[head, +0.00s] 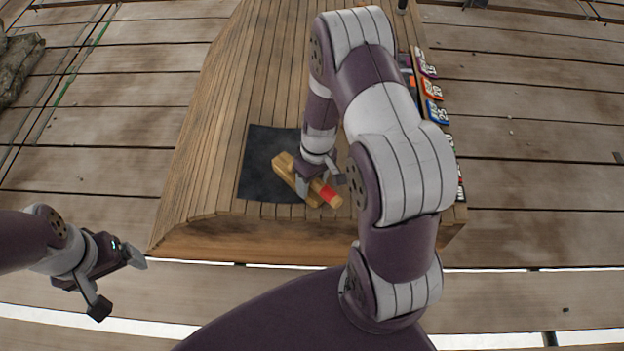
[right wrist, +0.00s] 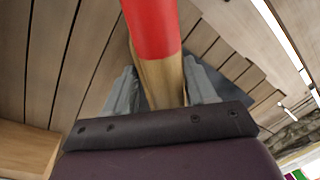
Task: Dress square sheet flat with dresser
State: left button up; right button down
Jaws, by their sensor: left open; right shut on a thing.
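A dark grey square sheet (head: 259,180) lies on the slatted wooden bench top (head: 225,120) near its front edge. The wooden dresser (head: 284,165), with a red band on its handle, rests over the right part of the sheet. My right gripper (head: 320,182) is shut on the dresser's handle and hides part of it and of the sheet. In the right wrist view the handle (right wrist: 160,80) with its red band passes between the fingers. My left gripper (head: 122,282) is open and empty, off the bench at the lower left.
Several coloured numbered tags (head: 434,88) line the bench's right edge, partly behind my right arm. The bench top left of the sheet and behind it is clear. A plank deck (head: 530,150) with gaps surrounds the bench. A rock-like object (head: 18,65) sits at the far left.

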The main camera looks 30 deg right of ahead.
jog(key=shift+r, duration=0.1)
notch_tip(320, 180, up, 4)
jog(key=p, duration=0.4)
jog(key=shift+r, duration=0.2)
jog(key=shift+f, duration=0.2)
